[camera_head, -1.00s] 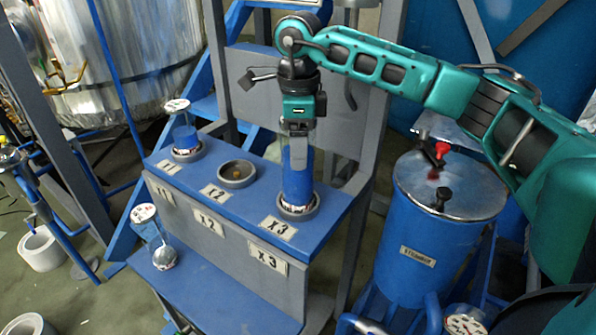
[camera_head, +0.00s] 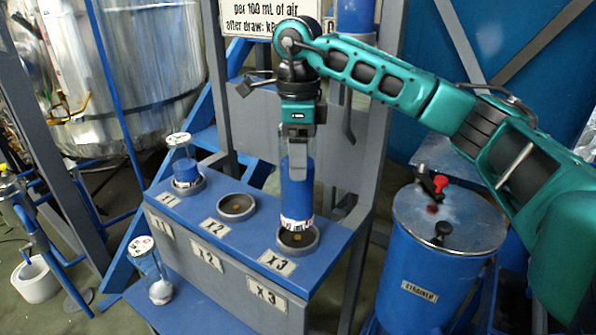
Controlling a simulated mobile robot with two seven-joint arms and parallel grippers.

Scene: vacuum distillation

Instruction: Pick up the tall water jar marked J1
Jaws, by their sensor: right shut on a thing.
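My right gripper (camera_head: 299,165) points down and is shut on the upper part of a tall clear jar (camera_head: 296,198) filled with blue liquid. The jar is upright, with a red and white band at its base. Its base is over the round X3 holder (camera_head: 312,245), and the inside of that holder shows below it. I cannot read a J1 mark on the jar. My left gripper is not in view.
On the blue stand (camera_head: 340,235), a shorter jar (camera_head: 184,168) sits in the X1 holder and the X2 holder (camera_head: 236,206) is empty. A flask (camera_head: 158,290) stands on the lower shelf. A blue strainer drum (camera_head: 420,265) is at right.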

